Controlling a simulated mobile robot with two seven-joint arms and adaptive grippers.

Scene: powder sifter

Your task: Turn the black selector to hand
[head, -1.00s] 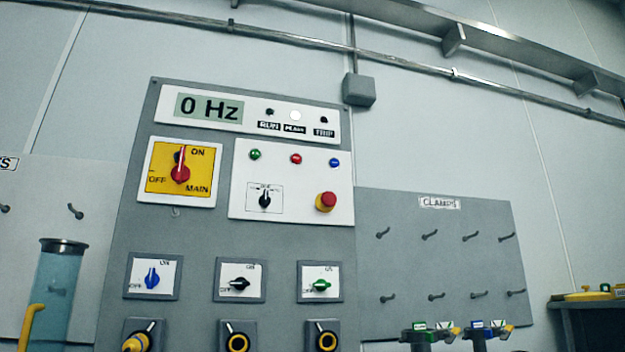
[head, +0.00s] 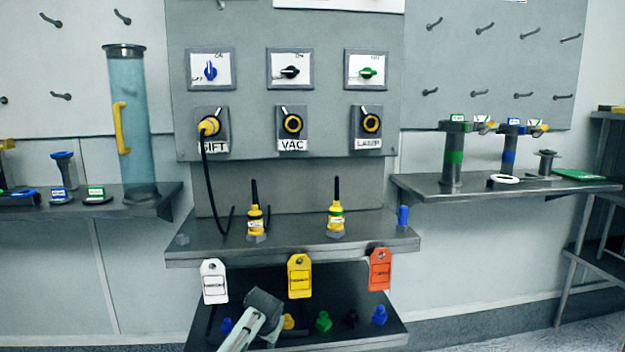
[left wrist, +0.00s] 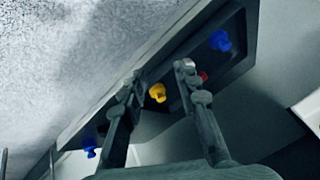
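The upper panel with the black selector that was in the earlier head picture is above the top edge of the head view now. Only the lower edge of a white plate (head: 345,4) shows there. A different black switch (head: 290,72) sits on a white plate between a blue switch (head: 210,71) and a green switch (head: 368,72). My left gripper (head: 264,303) is low in the head view, in front of the bottom shelf. In the left wrist view (left wrist: 157,74) its two fingers are apart with nothing held between them. My right gripper is not in view.
A middle shelf (head: 205,245) with hanging white, yellow and orange tags juts out above the bottom shelf. Several coloured knobs, such as a green one (head: 323,320), stand on the bottom shelf. A black cable (head: 212,190) hangs from the left socket. A clear cylinder (head: 135,165) stands left.

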